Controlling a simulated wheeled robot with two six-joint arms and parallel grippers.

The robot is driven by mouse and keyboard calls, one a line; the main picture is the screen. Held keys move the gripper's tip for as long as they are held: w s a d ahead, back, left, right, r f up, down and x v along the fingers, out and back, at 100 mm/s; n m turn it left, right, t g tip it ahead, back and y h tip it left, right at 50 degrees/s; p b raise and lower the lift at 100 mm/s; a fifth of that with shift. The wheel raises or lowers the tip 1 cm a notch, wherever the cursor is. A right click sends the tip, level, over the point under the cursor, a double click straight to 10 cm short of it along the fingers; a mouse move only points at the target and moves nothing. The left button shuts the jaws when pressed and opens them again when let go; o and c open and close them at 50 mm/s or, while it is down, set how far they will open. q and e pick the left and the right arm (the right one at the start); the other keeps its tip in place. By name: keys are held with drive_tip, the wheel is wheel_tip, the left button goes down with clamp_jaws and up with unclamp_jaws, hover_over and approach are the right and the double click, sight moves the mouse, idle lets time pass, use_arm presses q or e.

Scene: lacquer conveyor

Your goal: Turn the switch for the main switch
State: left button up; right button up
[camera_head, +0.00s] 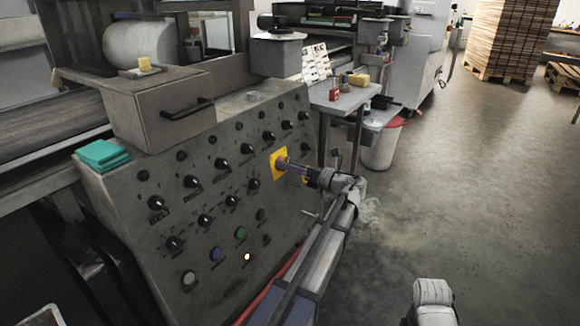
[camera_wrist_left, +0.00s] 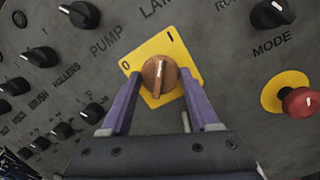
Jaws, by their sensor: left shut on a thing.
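The main switch is a reddish-brown round knob (camera_wrist_left: 158,76) with a pale pointer line, on a yellow plate (camera_wrist_left: 145,54) marked 0 and I. In the left wrist view the line runs nearly straight up, between the two marks. My left gripper (camera_wrist_left: 160,82) has a purple finger on each side of the knob and is shut on it. In the head view the yellow plate (camera_head: 279,157) sits on the right part of the sloped grey panel, and my left gripper (camera_head: 284,165) reaches it from the right, partly hiding the knob. My right gripper is not in view.
Several black knobs, such as the MODE knob (camera_wrist_left: 272,13), surround the switch. A red button on a yellow disc (camera_wrist_left: 300,102) is close at the right. A teal cloth (camera_head: 103,155) lies on the panel's left top edge. Open floor (camera_head: 460,200) lies right.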

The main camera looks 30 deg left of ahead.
use_arm(q)
drive_tip(key=n+g+p, duration=0.1)
drive_tip(key=n, duration=0.5)
drive_tip(key=n+g+h+p, duration=0.1)
drive_tip(key=n, duration=0.5)
drive_tip(key=n+h+p, duration=0.1)
drive_tip(key=n+p, duration=0.1)
drive_tip(key=n, duration=0.4)
drive_tip(key=shift+w+r+g, duration=0.1)
drive_tip(key=shift+r+g, duration=0.15)
drive_tip(key=shift+g, duration=0.15)
drive_tip(key=shift+n, duration=0.4)
drive_tip(key=o, duration=1.4)
drive_tip(key=d, duration=0.2)
drive_tip(key=d+r+p, duration=0.1)
drive_tip(key=d, duration=0.4)
drive_tip(key=shift+w+d+r+p, duration=0.15)
drive_tip(key=shift+w+d+p, duration=0.15)
drive_tip(key=shift+w, duration=0.1)
